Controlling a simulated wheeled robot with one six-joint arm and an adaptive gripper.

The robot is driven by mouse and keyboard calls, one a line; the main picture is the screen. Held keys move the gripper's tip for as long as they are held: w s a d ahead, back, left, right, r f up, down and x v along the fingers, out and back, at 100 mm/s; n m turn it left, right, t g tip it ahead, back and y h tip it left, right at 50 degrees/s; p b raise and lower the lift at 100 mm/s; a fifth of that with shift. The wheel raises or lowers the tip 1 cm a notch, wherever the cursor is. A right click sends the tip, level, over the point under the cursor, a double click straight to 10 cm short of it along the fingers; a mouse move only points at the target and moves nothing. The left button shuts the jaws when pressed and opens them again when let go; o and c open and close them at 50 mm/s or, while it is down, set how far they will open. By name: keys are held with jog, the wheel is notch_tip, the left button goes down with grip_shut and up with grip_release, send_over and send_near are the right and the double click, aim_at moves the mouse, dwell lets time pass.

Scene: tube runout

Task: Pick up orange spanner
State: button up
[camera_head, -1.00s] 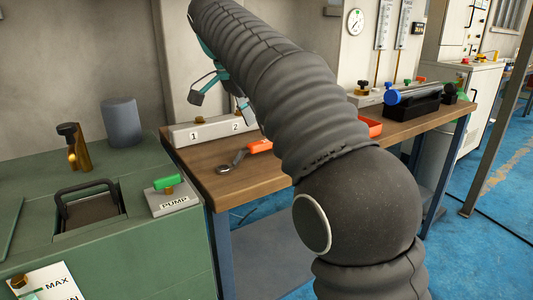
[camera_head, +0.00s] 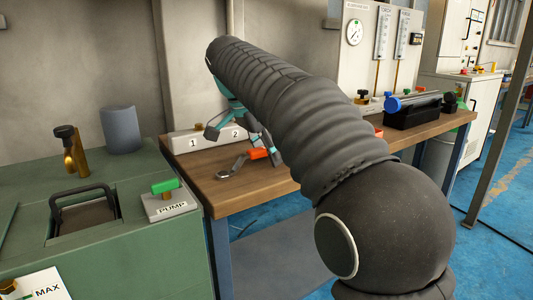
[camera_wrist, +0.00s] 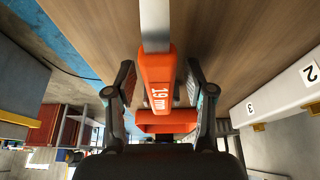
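The orange spanner (camera_head: 258,153) lies on the wooden bench top, its grey ring end toward the left and its orange handle toward my gripper. In the wrist view its orange handle (camera_wrist: 158,85), marked 19 mm, lies between my two fingers, with the grey shaft running up out of the picture. My gripper (camera_wrist: 160,80) is open, one finger on each side of the handle with a gap at each side. In the head view my gripper (camera_head: 240,130) is above the bench by the handle, partly hidden by my arm.
The wooden bench (camera_head: 235,195) carries a grey block numbered 1 and 2 (camera_head: 205,138) at the back. A black holder (camera_head: 410,115) with a blue-ended tube stands at the right. An orange tray (camera_wrist: 165,122) lies beyond the handle in the wrist view. A green PUMP cabinet (camera_head: 110,250) adjoins the left.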

grip_shut()
jog(key=shift+r, duration=0.4)
notch_tip(320, 180, up, 4)
jog(key=shift+d+p, duration=0.15)
jog(key=shift+p, duration=0.75)
jog(key=w+d+r+p, duration=0.2)
jog(key=d+r, duration=0.4)
jog(key=d, duration=0.5)
jog(key=shift+w, duration=0.15)
jog(key=shift+r, duration=0.1)
